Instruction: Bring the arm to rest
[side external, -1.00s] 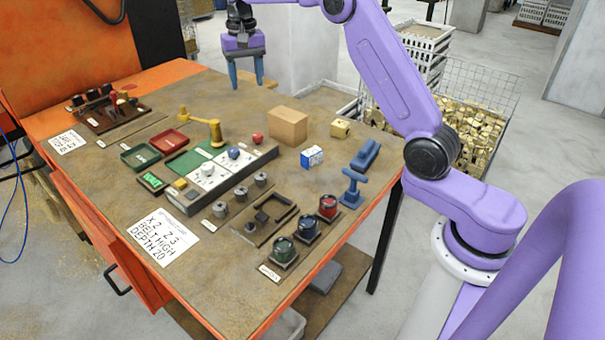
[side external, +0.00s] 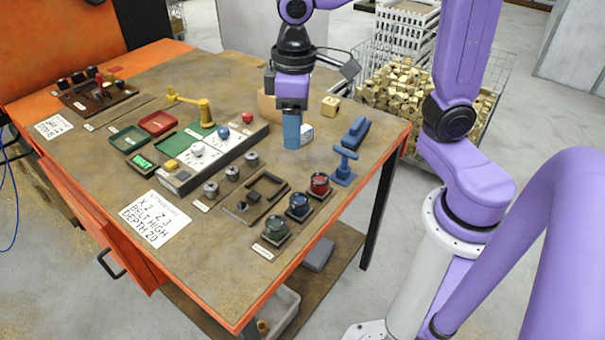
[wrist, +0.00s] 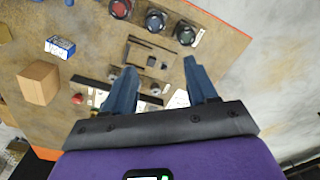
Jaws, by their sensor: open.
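My gripper (side external: 292,146) hangs pointing down over the right half of the workbench (side external: 222,270). In the side view its blue fingers overlap and partly hide the small blue-and-white box (side external: 307,132) and the cardboard box (side external: 266,106). In the wrist view the two blue fingers (wrist: 158,70) stand apart with nothing between them. Both boxes show clear of the fingers there, the blue-and-white box (wrist: 60,46) and the cardboard box (wrist: 39,82). The gripper looks above the bench; its exact height is hard to tell.
A control panel with knobs (side external: 215,158), green and red trays (side external: 157,122), and a yellow crank (side external: 190,108) are on the bench. Green, blue and red round pieces (side external: 299,204) and a blue T-shaped handle (side external: 344,166) are nearer the right edge. A wire basket of brass blocks (side external: 400,95) stands behind.

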